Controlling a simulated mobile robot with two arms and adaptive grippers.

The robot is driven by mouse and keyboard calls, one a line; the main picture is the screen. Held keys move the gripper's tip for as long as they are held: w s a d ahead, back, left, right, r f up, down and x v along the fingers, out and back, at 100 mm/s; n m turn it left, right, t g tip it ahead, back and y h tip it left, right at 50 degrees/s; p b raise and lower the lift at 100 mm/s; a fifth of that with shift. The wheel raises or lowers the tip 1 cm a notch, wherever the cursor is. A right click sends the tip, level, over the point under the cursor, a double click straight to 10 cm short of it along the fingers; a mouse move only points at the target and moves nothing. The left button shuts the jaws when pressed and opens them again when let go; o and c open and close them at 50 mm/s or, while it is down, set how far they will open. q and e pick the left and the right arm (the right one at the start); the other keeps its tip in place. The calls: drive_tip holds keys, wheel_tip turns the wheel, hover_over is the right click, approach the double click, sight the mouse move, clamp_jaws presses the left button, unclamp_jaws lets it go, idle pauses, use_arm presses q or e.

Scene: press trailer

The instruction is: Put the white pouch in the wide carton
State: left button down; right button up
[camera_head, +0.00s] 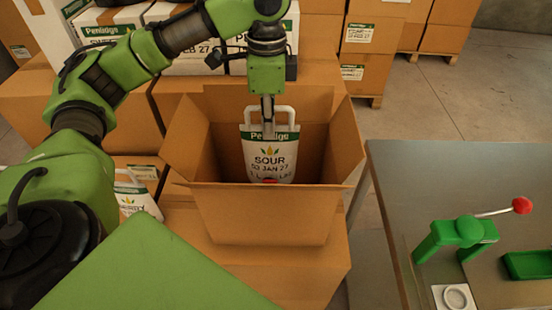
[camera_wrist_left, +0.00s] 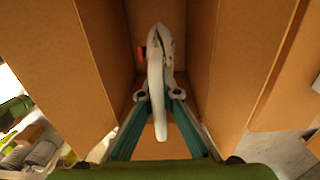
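The white pouch (camera_head: 269,155), with a green band, a loop handle and printed lettering, is upright within the opening of the wide carton (camera_head: 265,217). The carton is open with its flaps spread. My left gripper (camera_head: 268,130) reaches down into the opening from above and is shut on the pouch near its handle. In the left wrist view the pouch (camera_wrist_left: 155,62) stands edge-on between the two fingers (camera_wrist_left: 159,96), with the carton walls (camera_wrist_left: 226,60) around it. Whether its base touches the carton floor is hidden. My right gripper is not in view.
Another white pouch (camera_head: 135,197) is partly hidden at the left behind my arm. A grey table (camera_head: 400,170) on the right carries a green press (camera_head: 468,235) with a red-knobbed lever and a green tray (camera_head: 527,264). Stacked cartons stand behind; the floor at the back right is clear.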

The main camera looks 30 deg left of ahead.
sight(265, 142)
use_arm(q)
drive_tip(key=f, duration=0.2)
drive_tip(key=s+f, duration=0.1)
drive_tip(key=shift+a+f+p, duration=0.3)
drive_tip(key=shift+f+p, duration=0.05)
drive_tip(key=shift+p, duration=0.05)
drive_tip(key=shift+w+f, duration=0.15)
drive_tip(key=shift+f, duration=0.45)
wheel_tip(265, 142, down, 3)
drive_tip(key=shift+w+d+f+p, duration=0.1)
drive_tip(key=shift+d+f+p, duration=0.1)
drive_tip(key=shift+p, duration=0.3)
drive_tip(key=shift+a+f, duration=0.1)
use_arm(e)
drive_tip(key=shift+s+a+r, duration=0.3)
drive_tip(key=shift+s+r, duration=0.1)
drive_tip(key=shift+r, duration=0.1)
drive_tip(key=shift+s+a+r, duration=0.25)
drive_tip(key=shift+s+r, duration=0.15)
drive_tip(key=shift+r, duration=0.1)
use_arm(q)
drive_tip(key=shift+f, duration=0.1)
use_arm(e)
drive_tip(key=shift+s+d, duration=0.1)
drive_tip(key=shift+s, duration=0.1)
